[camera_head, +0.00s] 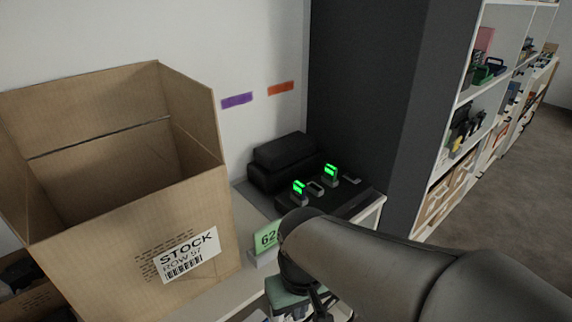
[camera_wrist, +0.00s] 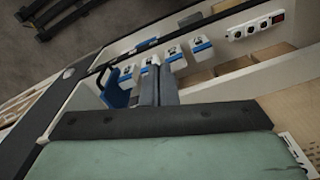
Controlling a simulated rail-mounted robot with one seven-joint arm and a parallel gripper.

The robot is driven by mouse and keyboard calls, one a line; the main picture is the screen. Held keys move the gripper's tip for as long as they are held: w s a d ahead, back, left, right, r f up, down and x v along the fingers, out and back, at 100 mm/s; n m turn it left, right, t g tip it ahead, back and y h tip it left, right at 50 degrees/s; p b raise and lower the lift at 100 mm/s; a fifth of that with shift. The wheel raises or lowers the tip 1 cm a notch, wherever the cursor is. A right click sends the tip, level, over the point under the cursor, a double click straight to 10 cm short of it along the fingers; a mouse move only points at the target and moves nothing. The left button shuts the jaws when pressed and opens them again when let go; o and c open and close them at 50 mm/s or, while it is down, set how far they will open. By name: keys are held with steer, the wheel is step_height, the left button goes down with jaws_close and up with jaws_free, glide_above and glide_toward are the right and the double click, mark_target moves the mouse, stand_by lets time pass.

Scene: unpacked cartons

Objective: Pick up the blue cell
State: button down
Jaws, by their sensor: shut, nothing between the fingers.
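In the wrist view, the two grey fingers of my gripper (camera_wrist: 156,82) are together with nothing between them. A blue upright object (camera_wrist: 117,92) stands just left of the fingers. Several blue-and-white pieces (camera_wrist: 174,53) sit in a row beyond the fingers. I cannot tell which of these is the blue cell. In the head view, my arm crosses the lower right, and the teal part of my gripper (camera_head: 287,292) shows below the wrist; the fingertips and the blue things are hidden there.
A large open cardboard carton (camera_head: 130,245) stands at left. A dark charger (camera_head: 335,203) with two green-lit units lies at the back, near a green "62" sign (camera_head: 266,238). Shelves (camera_head: 484,105) stand at right. The wrist view shows a power strip (camera_wrist: 255,27) with a red switch.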

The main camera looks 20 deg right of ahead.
steer(key=shift+a, duration=0.1)
steer(key=c, duration=0.8)
jaws_free()
steer(key=shift+o, duration=0.2)
